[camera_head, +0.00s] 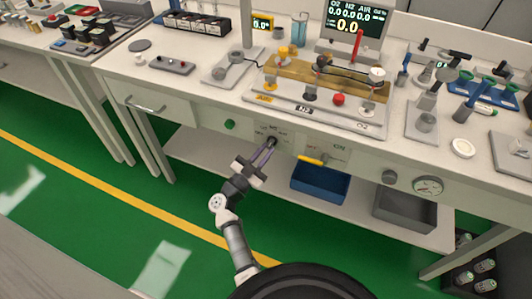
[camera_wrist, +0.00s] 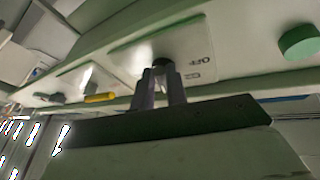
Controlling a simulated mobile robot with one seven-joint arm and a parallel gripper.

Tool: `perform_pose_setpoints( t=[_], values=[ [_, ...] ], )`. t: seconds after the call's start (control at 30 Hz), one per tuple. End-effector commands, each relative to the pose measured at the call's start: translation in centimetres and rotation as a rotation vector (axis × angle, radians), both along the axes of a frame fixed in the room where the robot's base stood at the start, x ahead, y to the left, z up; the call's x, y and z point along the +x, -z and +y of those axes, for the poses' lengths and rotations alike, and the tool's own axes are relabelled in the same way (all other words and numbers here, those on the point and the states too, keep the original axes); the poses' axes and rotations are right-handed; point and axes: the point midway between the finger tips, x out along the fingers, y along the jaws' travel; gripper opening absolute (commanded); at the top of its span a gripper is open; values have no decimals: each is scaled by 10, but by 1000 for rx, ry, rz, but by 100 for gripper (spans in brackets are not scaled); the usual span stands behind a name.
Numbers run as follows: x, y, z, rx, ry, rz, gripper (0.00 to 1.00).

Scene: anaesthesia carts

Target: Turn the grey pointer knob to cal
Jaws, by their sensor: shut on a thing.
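The grey pointer knob (camera_head: 271,142) sits on a pale plate on the front panel of the bench, below the worktop. My gripper (camera_head: 264,154) reaches up to it from below, its fingers closed around it. In the wrist view the knob (camera_wrist: 162,63) shows as a dark end between the fingertips of my gripper (camera_wrist: 161,76). The fingers hide most of it, so I cannot tell where its pointer aims. The plate (camera_wrist: 185,50) carries lettering; "OFF" is readable in the wrist view, and the other marks are too small or hidden.
A green round button (camera_head: 230,124) is left of the knob. A yellow lever (camera_head: 312,160) on an ON-marked plate is to its right. A round knob (camera_head: 390,177) and a gauge (camera_head: 428,186) are further right. A blue bin (camera_head: 320,184) stands on the shelf below.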

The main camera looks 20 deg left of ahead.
Motion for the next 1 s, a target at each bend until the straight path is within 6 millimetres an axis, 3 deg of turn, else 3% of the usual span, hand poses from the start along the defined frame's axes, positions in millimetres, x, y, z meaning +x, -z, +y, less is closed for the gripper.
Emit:
perform_pose_setpoints(
  t=[1.0],
  values=[
    [2,-22,13,930,-2,-34,0]
  ],
)
